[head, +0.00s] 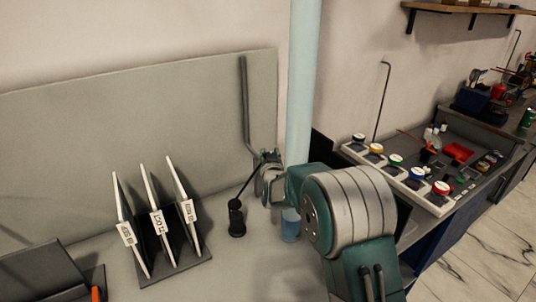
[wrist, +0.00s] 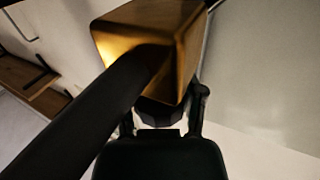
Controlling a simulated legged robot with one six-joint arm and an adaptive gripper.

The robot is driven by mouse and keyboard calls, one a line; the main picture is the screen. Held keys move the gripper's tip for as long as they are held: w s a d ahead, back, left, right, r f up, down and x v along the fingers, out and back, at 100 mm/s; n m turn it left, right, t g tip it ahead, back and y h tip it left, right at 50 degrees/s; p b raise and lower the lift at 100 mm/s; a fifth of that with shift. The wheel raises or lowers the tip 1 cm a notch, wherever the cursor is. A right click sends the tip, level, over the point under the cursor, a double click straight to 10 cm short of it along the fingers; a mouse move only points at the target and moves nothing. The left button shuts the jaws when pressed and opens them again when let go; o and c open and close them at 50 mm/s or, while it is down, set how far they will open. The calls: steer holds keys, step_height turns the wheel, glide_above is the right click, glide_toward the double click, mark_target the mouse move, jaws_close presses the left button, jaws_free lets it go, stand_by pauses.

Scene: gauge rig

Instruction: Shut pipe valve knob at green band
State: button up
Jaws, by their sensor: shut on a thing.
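In the wrist view, my gripper (wrist: 165,112) is shut on a dark faceted knob (wrist: 158,114), one finger at each side. The knob is partly hidden by my gripper and by what lies above it. A brass-coloured block (wrist: 150,35) stands just beyond the knob. No green band shows near the knob, so I cannot tell how the knob is turned. In the head view, my teal and grey arm reaches in front of a pale blue upright pipe (head: 303,80).
A thick dark bar (wrist: 95,125) crosses the wrist view close by. In the head view, a rack (head: 175,262) holds white labelled plates at left. A small black stand (head: 237,220) is beside my wrist. A tray (head: 430,200) of coloured round items lies at right.

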steer(key=m+h, duration=0.1)
steer(key=h, duration=0.1)
steer(key=m+h, duration=0.2)
steer(key=h, duration=0.1)
steer(key=shift+d+m+h, duration=0.1)
steer(key=shift+m+h, duration=0.2)
steer(key=m+h, duration=0.1)
steer(key=h, duration=0.1)
steer(key=m+g+h, duration=0.1)
steer(key=m+h, duration=0.1)
steer(key=m+g+h, duration=0.1)
steer(key=h, duration=0.1)
steer(key=shift+s+d+f, duration=0.1)
steer(key=shift+s+d, duration=0.05)
steer(key=shift+d, duration=0.2)
steer(key=m+g+h, duration=0.3)
steer(key=h, duration=0.1)
steer(key=shift+s+d+m+g+h, duration=0.2)
steer(key=shift+m+g+h, duration=0.1)
steer(key=shift+m+g, duration=0.1)
steer(key=shift+s+d+m+g+h, duration=0.1)
steer(key=shift+d+m+g+h, duration=0.05)
steer(key=shift+m+g+h, duration=0.65)
steer(key=shift+s+d+m+g+h, duration=0.1)
steer(key=shift+m+g+h, duration=0.4)
steer(key=shift+g, duration=0.5)
jaws_close()
steer(key=shift+m+g, duration=0.4)
steer(key=shift+r, duration=0.2)
